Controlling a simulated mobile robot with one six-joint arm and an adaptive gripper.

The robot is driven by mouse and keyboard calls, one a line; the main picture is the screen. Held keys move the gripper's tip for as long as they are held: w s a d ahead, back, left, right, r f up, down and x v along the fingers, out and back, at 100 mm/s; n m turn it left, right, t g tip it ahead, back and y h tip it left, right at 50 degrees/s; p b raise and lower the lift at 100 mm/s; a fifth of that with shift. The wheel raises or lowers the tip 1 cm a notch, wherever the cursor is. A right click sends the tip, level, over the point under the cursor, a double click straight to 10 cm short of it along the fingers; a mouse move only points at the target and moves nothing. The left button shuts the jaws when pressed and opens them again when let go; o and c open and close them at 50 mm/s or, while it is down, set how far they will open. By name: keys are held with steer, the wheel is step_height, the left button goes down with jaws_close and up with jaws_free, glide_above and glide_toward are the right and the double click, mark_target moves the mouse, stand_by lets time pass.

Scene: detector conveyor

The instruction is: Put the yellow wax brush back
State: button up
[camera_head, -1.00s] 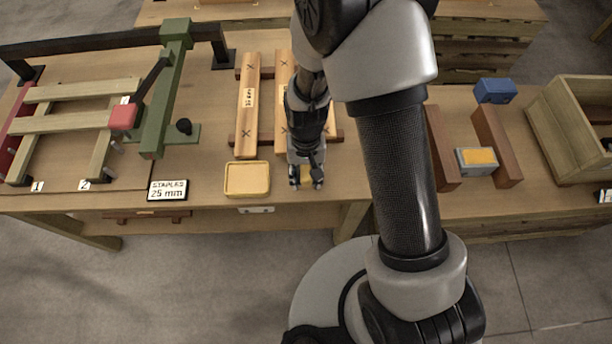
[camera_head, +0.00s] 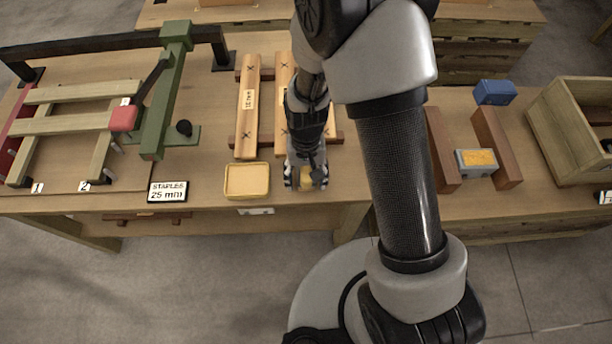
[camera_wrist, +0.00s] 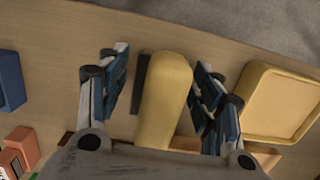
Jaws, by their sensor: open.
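The yellow wax brush (camera_wrist: 164,100) lies on the table between the two open fingers of my gripper (camera_wrist: 160,95) in the wrist view. A dark strip shows along its left side. Clear gaps show between the brush and the fingers. In the head view my gripper (camera_head: 306,184) is low over the table's front edge, and only a small yellow part of the brush (camera_head: 307,175) shows behind it. A shallow yellow tray (camera_head: 247,181) sits to the left of my gripper; it also shows at the right in the wrist view (camera_wrist: 281,103).
Wooden slats (camera_head: 248,110) with labels lie behind the tray. A green clamp arm (camera_head: 167,90) and a slatted frame stand at the left. A "Staples 25 mm" sign (camera_head: 168,191) is left of the tray. Brown rails, a blue block (camera_head: 494,92) and a wooden crate (camera_head: 575,120) are at right.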

steer(key=r+p, duration=0.1)
steer(key=r, duration=0.3)
steer(key=w+r+p, duration=0.1)
steer(key=r+p, duration=0.1)
steer(key=r, duration=0.2)
steer(key=r+p, duration=0.1)
steer(key=r, duration=0.3)
steer(key=shift+w+d+r, duration=0.1)
steer(key=shift+w+r, duration=0.1)
steer(key=shift+w, duration=0.05)
steer(key=s+d+r+t, duration=0.1)
steer(key=s+d+r, duration=0.15)
steer(key=r, duration=0.45)
steer(key=s+d+r+t, duration=0.2)
steer(key=d+r, duration=0.1)
steer(key=r, duration=0.3)
steer(key=s+d+r+t, duration=0.1)
steer(key=s+d+r, duration=0.1)
steer(key=r, duration=0.5)
steer(key=s+d+r+t, duration=0.2)
steer(key=s+d+r, duration=0.1)
steer(key=s, duration=0.5)
steer(key=shift+r, duration=0.6)
steer(key=shift+d, duration=0.1)
